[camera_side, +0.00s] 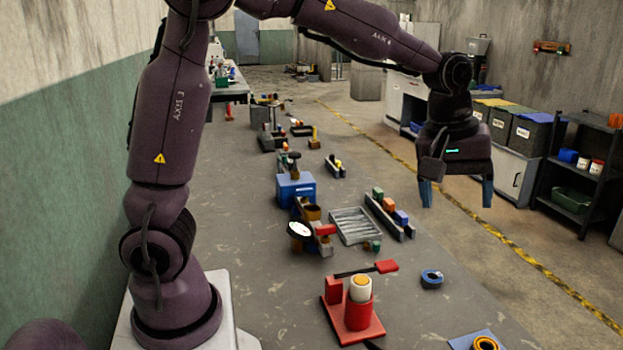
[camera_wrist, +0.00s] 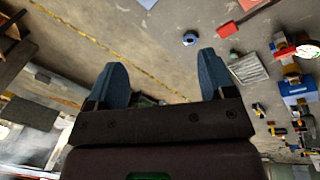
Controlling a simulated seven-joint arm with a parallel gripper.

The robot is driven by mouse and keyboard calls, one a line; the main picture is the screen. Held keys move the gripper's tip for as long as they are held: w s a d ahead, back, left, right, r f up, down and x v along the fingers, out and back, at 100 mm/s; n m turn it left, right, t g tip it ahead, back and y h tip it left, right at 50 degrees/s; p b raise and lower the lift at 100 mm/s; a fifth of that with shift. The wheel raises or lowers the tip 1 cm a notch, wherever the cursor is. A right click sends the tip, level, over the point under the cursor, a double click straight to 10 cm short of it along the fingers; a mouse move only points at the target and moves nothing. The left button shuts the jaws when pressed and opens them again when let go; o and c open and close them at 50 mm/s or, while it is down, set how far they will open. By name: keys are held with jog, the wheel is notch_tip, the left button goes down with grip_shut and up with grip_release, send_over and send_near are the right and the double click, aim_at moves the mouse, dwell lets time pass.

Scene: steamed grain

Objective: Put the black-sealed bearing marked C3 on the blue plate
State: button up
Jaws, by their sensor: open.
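My gripper (camera_side: 456,196) is open and empty, raised high above the right side of the bench. Its two blue fingers also show in the wrist view (camera_wrist: 163,72). A blue plate (camera_side: 462,341) lies at the bottom edge of the side view, partly cut off. A dark ring with an orange-yellow part (camera_side: 486,343) sits on it. A blue ring with a dark middle (camera_side: 432,279) lies flat on the bench, apart from the plate; it shows in the wrist view too (camera_wrist: 190,39). No C3 marking is readable, and I cannot tell which item is the black-sealed bearing.
A red stand with a cylinder (camera_side: 357,310) and a red-handled tool (camera_side: 386,267) stand left of the blue ring. A grey ribbed tray (camera_side: 355,226), a blue box (camera_side: 295,188) and several small parts lie farther back. The bench around the blue ring is mostly clear.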

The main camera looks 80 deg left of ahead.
jog(key=s+a+r+m+t, duration=0.1)
jog(key=s+m, duration=0.4)
jog(key=s, duration=0.5)
jog(key=s+a+r+m+t, duration=0.2)
jog(key=s+m, duration=0.3)
jog(key=s, duration=0.6)
jog(key=shift+y, duration=0.4)
jog(key=shift+r, duration=0.1)
